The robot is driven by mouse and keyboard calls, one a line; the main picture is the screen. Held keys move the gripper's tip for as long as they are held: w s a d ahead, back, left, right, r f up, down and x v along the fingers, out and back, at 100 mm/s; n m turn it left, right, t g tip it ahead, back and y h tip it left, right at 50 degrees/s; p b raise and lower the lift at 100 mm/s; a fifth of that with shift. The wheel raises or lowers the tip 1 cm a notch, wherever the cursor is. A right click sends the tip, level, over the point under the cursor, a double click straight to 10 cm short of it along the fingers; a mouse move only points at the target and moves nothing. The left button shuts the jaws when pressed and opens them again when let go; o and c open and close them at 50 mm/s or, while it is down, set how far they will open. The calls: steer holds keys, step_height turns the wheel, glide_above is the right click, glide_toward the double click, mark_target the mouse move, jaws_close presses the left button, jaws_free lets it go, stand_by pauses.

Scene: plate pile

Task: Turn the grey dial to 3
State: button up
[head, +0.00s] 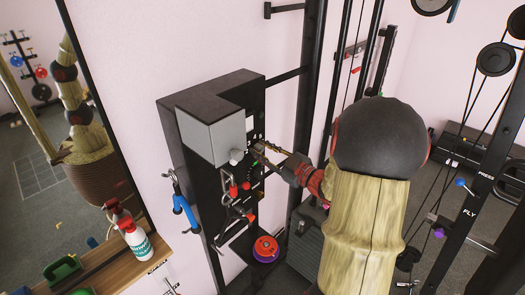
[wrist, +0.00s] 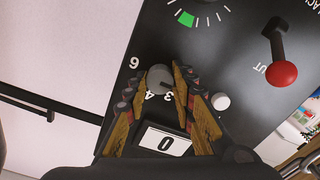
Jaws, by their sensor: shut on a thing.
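The grey dial (wrist: 158,77) sits on a black panel in the wrist view, with white numbers around it. A 6 shows at its upper left, and a 4 and a 3 show just below it. A small dark mark shows near the dial's lower right edge; I cannot tell its exact setting. My gripper (wrist: 157,84) has its wooden-looking fingers on either side of the dial and is shut on it. In the head view my gripper (head: 260,153) reaches the front of the black cabinet (head: 185,150); the dial cannot be made out there.
A white knob (wrist: 220,101) sits close to the right finger. A red-balled lever (wrist: 281,72) and a green-marked gauge (wrist: 188,18) are on the panel. A grey box (head: 212,136) juts out left of my gripper.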

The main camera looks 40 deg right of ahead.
jaws_close()
steer(key=shift+m+p, duration=0.4)
steer(key=m+p, duration=0.3)
steer(key=shift+r+m, duration=0.2)
steer(key=shift+m, duration=0.1)
steer(key=shift+f+m+p, duration=0.15)
steer(key=shift+m+p, duration=2)
steer(key=shift+m, duration=0.05)
steer(key=o, duration=0.8)
jaws_free()
steer(key=shift+d, duration=0.1)
